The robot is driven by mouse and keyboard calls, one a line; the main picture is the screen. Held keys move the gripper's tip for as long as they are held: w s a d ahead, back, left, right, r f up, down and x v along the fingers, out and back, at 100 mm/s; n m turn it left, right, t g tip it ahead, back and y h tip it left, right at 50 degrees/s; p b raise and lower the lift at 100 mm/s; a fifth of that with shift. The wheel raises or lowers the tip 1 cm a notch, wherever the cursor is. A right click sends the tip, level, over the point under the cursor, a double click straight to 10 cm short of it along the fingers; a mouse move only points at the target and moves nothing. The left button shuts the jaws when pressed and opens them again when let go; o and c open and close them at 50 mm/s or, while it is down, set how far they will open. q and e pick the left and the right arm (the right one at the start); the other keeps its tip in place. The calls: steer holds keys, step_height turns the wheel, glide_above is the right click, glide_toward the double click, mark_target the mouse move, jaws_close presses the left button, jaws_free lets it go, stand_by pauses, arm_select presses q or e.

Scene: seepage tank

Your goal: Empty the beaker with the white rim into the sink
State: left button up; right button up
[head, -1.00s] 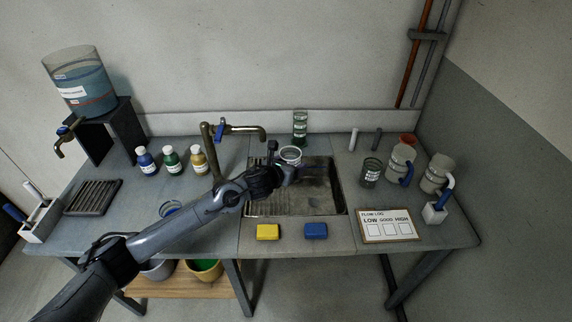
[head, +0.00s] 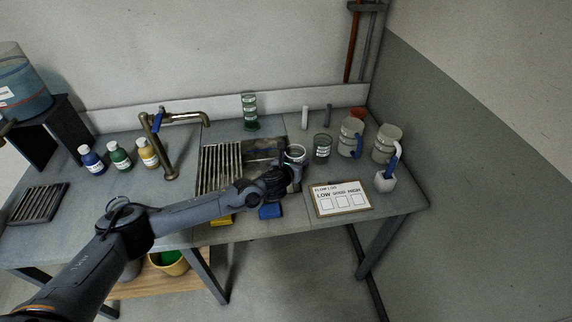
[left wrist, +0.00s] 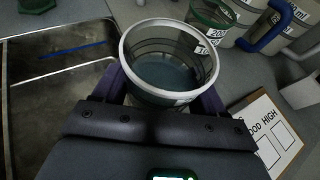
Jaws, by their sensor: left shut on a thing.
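The beaker with the white rim (head: 295,153) is held by my left gripper (head: 293,170), shut on it near the right edge of the sink (head: 262,150). In the left wrist view the beaker (left wrist: 170,65) sits between the purple fingers, roughly upright. Its inside looks bluish-grey low down, like liquid; the exact level is unclear. In that view the sink basin (left wrist: 55,105) lies to the left of the beaker. My arm hides part of the sink's front in the head view. My right gripper is not in view.
A green-rimmed beaker (head: 322,148) stands just right of the held one, with jugs (head: 351,138) beyond. A flow log board (head: 341,198) lies front right. A slatted rack (head: 218,168) covers the sink's left part. A brass tap (head: 180,118) stands behind left.

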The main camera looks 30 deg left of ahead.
arm_select(q)
steer(key=shift+w+d+f, duration=0.4)
steer(key=shift+w+d, duration=0.25)
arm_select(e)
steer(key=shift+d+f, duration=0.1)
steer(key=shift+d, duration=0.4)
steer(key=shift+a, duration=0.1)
arm_select(q)
steer(key=shift+a+r, duration=0.1)
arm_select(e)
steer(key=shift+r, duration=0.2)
